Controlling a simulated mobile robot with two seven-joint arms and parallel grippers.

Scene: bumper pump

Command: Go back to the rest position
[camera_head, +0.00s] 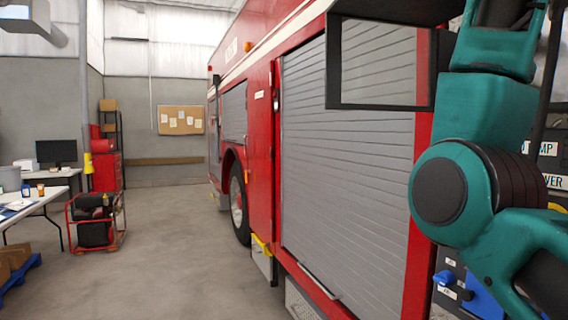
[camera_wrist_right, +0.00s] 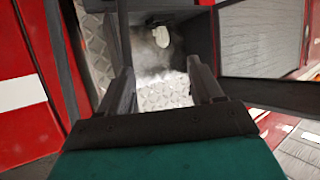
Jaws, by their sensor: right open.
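My right arm (camera_head: 465,185), teal with dark joints, is raised at the right side of the head view, in front of the truck's control panel (camera_head: 550,165). Its gripper is outside that view. In the right wrist view my right gripper (camera_wrist_right: 162,82) is open, with its two dark fingers apart and nothing between them. Beyond the fingers is a dark-walled recess with a diamond-plate floor (camera_wrist_right: 165,92) and a pale rounded piece (camera_wrist_right: 162,37) at its back. Whether the fingers are inside the recess I cannot tell. My left gripper is not in view.
A red fire truck (camera_head: 262,150) with grey roller shutters (camera_head: 345,150) fills the right half. A dark-framed open panel (camera_head: 380,105) juts out near my arm. A red-framed machine (camera_head: 95,220) and a white table (camera_head: 40,200) stand left. The floor (camera_head: 175,270) between is clear.

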